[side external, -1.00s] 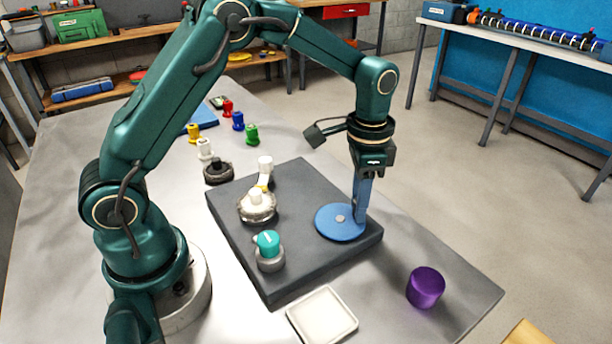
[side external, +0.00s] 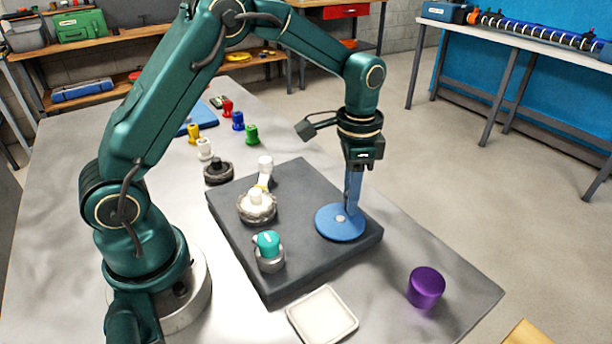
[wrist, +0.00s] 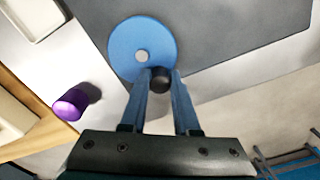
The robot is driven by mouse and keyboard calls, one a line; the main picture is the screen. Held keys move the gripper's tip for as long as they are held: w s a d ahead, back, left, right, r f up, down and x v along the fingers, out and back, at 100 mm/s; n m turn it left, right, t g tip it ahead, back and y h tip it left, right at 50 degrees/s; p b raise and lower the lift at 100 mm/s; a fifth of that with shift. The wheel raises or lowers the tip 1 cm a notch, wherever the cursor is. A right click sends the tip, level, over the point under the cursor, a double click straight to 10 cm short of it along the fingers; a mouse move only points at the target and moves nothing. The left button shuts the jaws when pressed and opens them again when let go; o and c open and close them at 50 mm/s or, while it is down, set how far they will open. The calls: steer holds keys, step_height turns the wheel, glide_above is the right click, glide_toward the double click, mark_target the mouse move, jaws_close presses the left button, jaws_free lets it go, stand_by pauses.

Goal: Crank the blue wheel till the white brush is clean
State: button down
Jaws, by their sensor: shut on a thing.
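The blue wheel (side external: 334,226) lies flat on the right part of the dark grey slab; it also shows in the wrist view (wrist: 122,45). It has a pale hub and a dark crank knob (wrist: 160,80) near its rim. My gripper (side external: 353,208) points down and is shut on this knob, with one blue finger on each side in the wrist view (wrist: 160,76). A white brush (side external: 257,203) with a greyish, dirty-looking rim sits on the slab left of the wheel. How clean its bristles are is too small to tell.
A teal-capped knob (side external: 268,244) and a white post (side external: 265,165) with yellow at its foot stand on the slab. A white tray (side external: 322,316) and a purple cylinder (side external: 426,287) lie in front. Several coloured brushes and a black-rimmed one (side external: 218,172) stand behind.

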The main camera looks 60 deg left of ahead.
mark_target(332, 208)
steer(key=shift+s+a, duration=0.15)
steer(key=shift+a, duration=0.1)
steer(key=shift+s+a, duration=0.1)
steer(key=shift+s+a+f, duration=0.1)
steer(key=shift+s+a, duration=0.3)
steer(key=shift+s+a, duration=0.25)
steer(key=shift+s, duration=0.3)
